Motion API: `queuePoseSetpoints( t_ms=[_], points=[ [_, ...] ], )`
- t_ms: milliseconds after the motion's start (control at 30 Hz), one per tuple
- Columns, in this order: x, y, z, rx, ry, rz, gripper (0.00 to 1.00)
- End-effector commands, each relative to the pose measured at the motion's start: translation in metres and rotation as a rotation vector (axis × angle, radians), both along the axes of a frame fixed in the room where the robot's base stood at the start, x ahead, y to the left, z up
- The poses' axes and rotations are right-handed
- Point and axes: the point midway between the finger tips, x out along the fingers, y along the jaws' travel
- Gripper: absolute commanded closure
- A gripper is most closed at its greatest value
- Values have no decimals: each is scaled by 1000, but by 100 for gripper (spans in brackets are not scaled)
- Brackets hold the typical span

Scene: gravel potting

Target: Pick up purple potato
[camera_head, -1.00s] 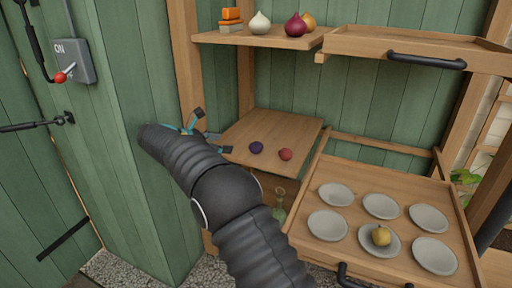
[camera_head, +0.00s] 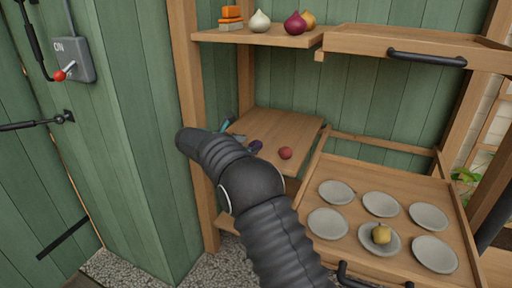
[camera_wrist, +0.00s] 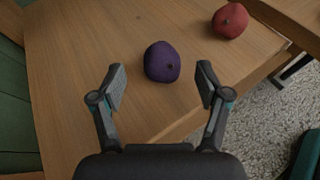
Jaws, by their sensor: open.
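The purple potato (camera_wrist: 162,62) lies on the lower wooden shelf (camera_wrist: 80,60), just beyond and between my open fingers in the wrist view. My gripper (camera_wrist: 161,85) is open and empty, with one finger on each side of the potato's near end. In the head view the purple potato (camera_head: 256,146) is partly hidden at the edge of my gripper (camera_head: 238,134), which is itself mostly hidden behind my arm.
A red potato (camera_wrist: 230,20) lies to the right of the purple one on the same shelf. A pulled-out tray (camera_head: 313,202) with several plates and a yellow fruit (camera_head: 381,234) stands to the right. An upper shelf (camera_head: 290,41) holds onions and orange blocks.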

Motion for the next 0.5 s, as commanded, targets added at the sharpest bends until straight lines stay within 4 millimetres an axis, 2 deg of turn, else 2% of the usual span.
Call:
queuePoseSetpoints(
  t_ms=[133, 400, 433, 500],
  points=[
    [11, -17, -9, 0, 2, -1, 24],
    [15, -21, -11, 0, 1, 0, 24],
    [15, -21, -11, 0, 1, 0, 27],
    [15, -21, -11, 1, 1, 0, 44]
  ],
)
